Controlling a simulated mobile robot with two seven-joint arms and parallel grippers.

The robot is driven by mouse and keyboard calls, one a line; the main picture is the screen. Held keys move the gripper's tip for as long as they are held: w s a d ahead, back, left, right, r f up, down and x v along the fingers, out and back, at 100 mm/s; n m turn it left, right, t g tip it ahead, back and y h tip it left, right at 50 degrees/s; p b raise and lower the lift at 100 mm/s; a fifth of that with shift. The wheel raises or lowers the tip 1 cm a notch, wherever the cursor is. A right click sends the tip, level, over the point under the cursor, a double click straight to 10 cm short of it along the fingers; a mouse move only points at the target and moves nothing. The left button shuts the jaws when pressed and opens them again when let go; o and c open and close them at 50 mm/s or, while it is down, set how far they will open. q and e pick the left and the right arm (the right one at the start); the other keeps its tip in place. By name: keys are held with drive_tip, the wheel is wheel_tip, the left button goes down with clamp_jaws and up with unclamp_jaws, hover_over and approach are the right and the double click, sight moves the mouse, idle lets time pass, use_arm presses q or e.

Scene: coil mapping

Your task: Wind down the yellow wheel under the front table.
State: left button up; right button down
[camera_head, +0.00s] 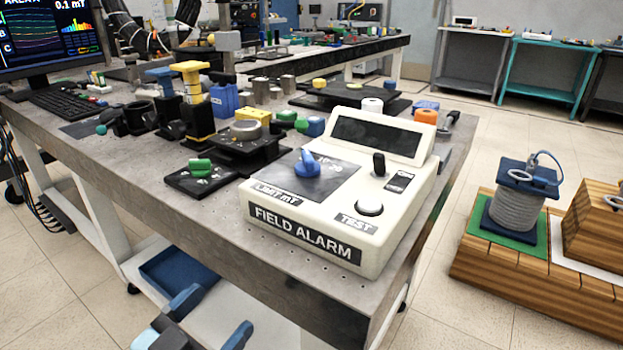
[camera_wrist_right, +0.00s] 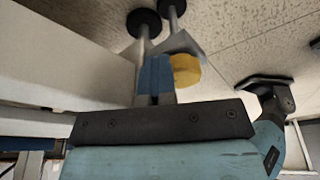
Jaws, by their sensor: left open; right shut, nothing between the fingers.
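The yellow wheel (camera_wrist_right: 186,70) shows in the right wrist view, partly behind the blue fingertips and just right of them. It sits by a grey metal bracket near black round feet. I cannot tell whether the fingers touch it. My right gripper (camera_wrist_right: 155,80) has its blue fingers together with nothing between them. The front table (camera_head: 110,178) has a grey top in the head view, where the yellow wheel does not show. My left gripper (camera_head: 210,320) is at the bottom of the head view, its blue fingers apart and empty, low beside the table's front edge.
A cream FIELD ALARM box (camera_head: 325,240) stands at the table's near corner. A blue tray (camera_head: 180,272) lies on the white lower shelf. A wooden platform (camera_head: 540,285) with a grey coil (camera_head: 517,207) stands at right. Black round feet (camera_wrist_right: 144,22) are near the wheel.

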drive_tip(key=shift+s+d+f, duration=0.3)
drive_tip(key=shift+s+d, duration=0.15)
drive_tip(key=shift+s, duration=0.25)
drive_tip(key=shift+s+d+f, duration=0.3)
drive_tip(key=shift+s+d, duration=0.15)
drive_tip(key=shift+s, duration=0.35)
use_arm(q)
drive_tip(key=shift+s+d+f, duration=0.1)
drive_tip(key=shift+f, duration=0.05)
use_arm(e)
drive_tip(key=shift+s, duration=0.35)
use_arm(q)
drive_tip(key=shift+s+f+n+p, duration=0.1)
drive_tip(key=shift+f+n+p, duration=0.1)
drive_tip(key=shift+n+p, duration=0.1)
use_arm(e)
drive_tip(key=shift+s, duration=0.15)
use_arm(q)
drive_tip(key=shift+r+y, duration=0.15)
drive_tip(key=shift+y, duration=0.15)
drive_tip(key=r+p, duration=0.5)
drive_tip(key=shift+w, duration=0.2)
use_arm(e)
drive_tip(key=a+v, duration=0.1)
drive_tip(key=v, duration=0.5)
drive_tip(key=shift+r, duration=0.35)
